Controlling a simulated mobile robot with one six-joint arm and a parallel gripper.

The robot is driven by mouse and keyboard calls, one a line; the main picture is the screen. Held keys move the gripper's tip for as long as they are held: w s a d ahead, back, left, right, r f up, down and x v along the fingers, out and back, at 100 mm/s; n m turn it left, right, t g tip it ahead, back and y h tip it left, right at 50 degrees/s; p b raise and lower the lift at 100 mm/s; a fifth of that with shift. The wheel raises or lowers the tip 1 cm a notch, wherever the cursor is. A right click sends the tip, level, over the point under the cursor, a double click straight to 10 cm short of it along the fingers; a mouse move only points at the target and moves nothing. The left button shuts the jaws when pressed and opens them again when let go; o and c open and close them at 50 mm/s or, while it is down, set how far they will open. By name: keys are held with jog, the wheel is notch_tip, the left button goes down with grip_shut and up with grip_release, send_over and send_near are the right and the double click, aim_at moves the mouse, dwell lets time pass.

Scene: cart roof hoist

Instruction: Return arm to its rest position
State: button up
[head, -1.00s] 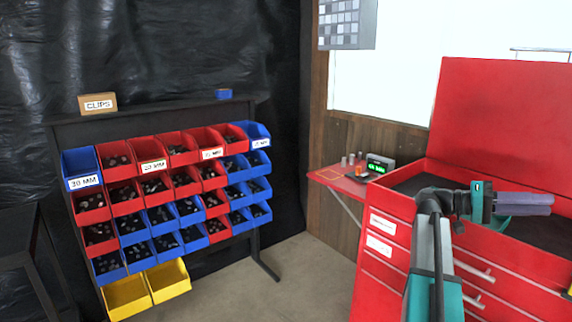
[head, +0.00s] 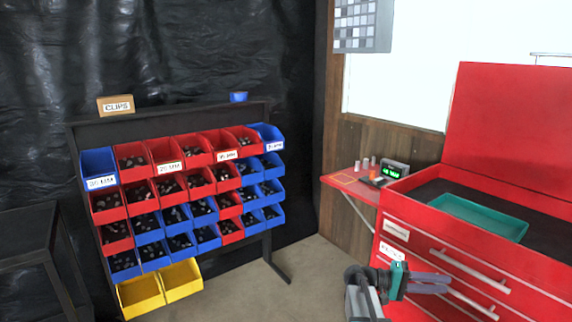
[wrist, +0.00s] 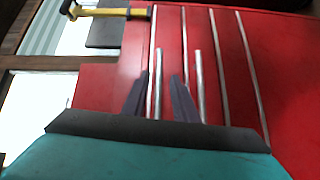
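My gripper (head: 428,284) is low in front of the red tool cabinet (head: 400,262), pointing right across its drawer fronts in the head view. In the wrist view my gripper (wrist: 162,98) shows two dark fingers standing apart with nothing between them. The red drawer fronts and metal handles (wrist: 199,85) lie beyond the fingertips. I cannot tell how close the fingers are to them. A teal tray (head: 480,217) rests on the cabinet's dark top, above and apart from my gripper.
A rack of red, blue and yellow bins (head: 165,287) stands at left. A red shelf (head: 342,181) holds a small device with a green display (head: 392,170). A black table (head: 30,225) is at far left. Bare floor lies between rack and cabinet. The wrist view shows a yellow-and-black object (wrist: 110,12).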

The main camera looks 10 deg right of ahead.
jog(key=s+a+f+n+t+y, duration=0.1)
jog(key=s+a+f+n+y, duration=0.15)
jog(key=a+f, duration=0.55)
jog(key=s+a+f+n+t+y, duration=0.1)
jog(key=s+a+f+n, duration=0.3)
jog(key=f, duration=0.8)
jog(key=s+a+f+m+t+y, duration=0.1)
jog(key=s+a+f+y, duration=0.1)
jog(key=a+f, duration=0.65)
jog(key=s+a+f+n+g+y+p, duration=0.15)
jog(key=s+a+f+y, duration=0.55)
jog(key=s+a+f, duration=0.75)
jog(key=a+f+y, duration=0.2)
jog(key=a+y, duration=0.2)
jog(key=a, duration=0.5)
jog(key=shift+s+f+m, duration=0.25)
jog(key=shift+f+m, duration=0.05)
jog(key=shift+m, duration=0.1)
jog(key=shift+t, duration=0.25)
